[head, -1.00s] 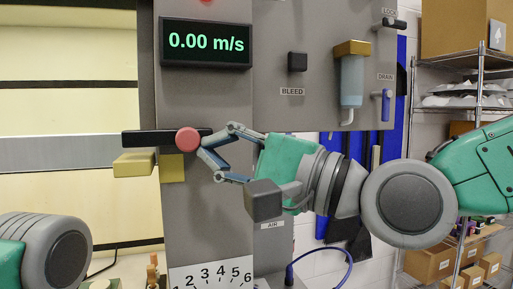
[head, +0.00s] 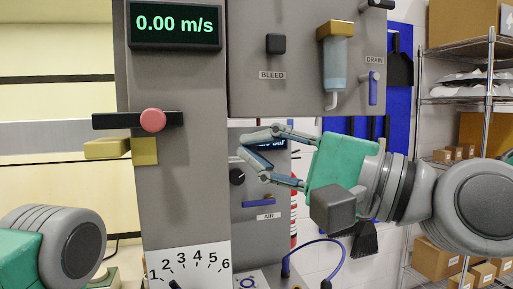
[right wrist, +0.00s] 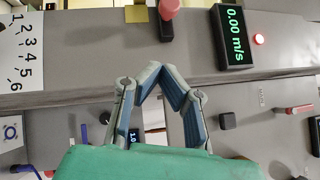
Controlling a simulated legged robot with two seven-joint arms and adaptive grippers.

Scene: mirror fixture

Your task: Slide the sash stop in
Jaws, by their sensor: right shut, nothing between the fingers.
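The sash stop, a black bar (head: 106,121) with a round pink-red knob (head: 153,120), lies level across the grey post. Its left end sticks out past the post's left edge, above a yellow block (head: 108,149). Another yellow piece (head: 145,152) is on the post below the bar. My right gripper (head: 243,146) is shut and empty, to the right of the knob and apart from it. In the right wrist view, the closed fingertips (right wrist: 153,68) are below the knob (right wrist: 169,8) and bar (right wrist: 166,28). My left gripper is out of view.
A display (head: 175,23) reading 0.00 m/s sits above the bar. A number scale (head: 189,264) is low on the post. The AIR panel (head: 264,200) is behind my right gripper. A BLEED knob (head: 275,44) and a blue DRAIN lever (head: 373,88) are above it.

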